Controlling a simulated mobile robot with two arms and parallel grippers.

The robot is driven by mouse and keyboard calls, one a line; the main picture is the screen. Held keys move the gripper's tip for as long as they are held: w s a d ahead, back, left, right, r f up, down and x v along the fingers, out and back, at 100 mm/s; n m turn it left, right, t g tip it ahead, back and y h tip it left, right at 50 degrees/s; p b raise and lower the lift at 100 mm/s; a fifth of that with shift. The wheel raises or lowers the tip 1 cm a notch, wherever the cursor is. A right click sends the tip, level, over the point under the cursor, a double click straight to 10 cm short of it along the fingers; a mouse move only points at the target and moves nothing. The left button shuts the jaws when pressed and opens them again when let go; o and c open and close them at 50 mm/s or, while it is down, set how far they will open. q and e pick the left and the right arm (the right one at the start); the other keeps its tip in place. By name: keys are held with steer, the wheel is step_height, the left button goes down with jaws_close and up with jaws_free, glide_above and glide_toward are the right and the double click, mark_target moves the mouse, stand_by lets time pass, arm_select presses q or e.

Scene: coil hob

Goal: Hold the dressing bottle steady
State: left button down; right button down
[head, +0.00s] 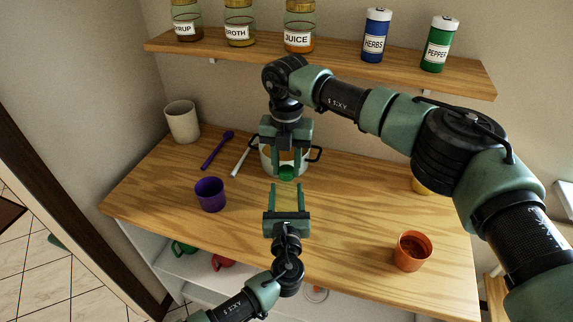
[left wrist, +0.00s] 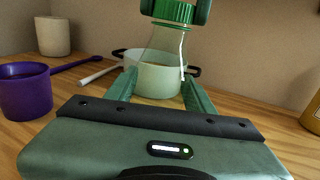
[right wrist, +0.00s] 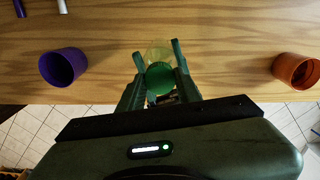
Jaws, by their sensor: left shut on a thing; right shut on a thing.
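The dressing bottle is a clear bottle with a green cap (head: 287,173). Its clear body (left wrist: 160,48) narrows toward the cap in the left wrist view. My left gripper (head: 287,192) comes from the front and is shut on the bottle's body. My right gripper (head: 288,160) reaches down from above and is shut on the green cap, which also shows between its fingers in the right wrist view (right wrist: 160,78). The bottle looks upright between the two grippers. I cannot tell whether its base touches the wooden counter (head: 345,225).
A pale pot (head: 302,166) with dark handles stands just behind the bottle. A purple cup (head: 210,196), purple spoon (head: 217,151) and cream mug (head: 182,123) are at left; an orange cup (head: 411,253) is at front right. A wall shelf (head: 330,62) holds jars above.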

steer(key=c, duration=1)
jaws_free()
steer(key=shift+o, duration=0.2)
steer(key=shift+r, duration=0.1)
steer(key=shift+r, duration=2.2)
steer(key=shift+c, duration=0.5)
steer(key=n, duration=0.3)
steer(key=shift+r+n, duration=0.3)
steer(key=shift+r, duration=0.1)
steer(key=n, duration=0.3)
steer(key=shift+r+n, duration=0.4)
steer(key=n, duration=0.2)
steer(key=r+n, duration=0.1)
steer(key=n, duration=0.5)
steer(key=shift+r+n, duration=0.4)
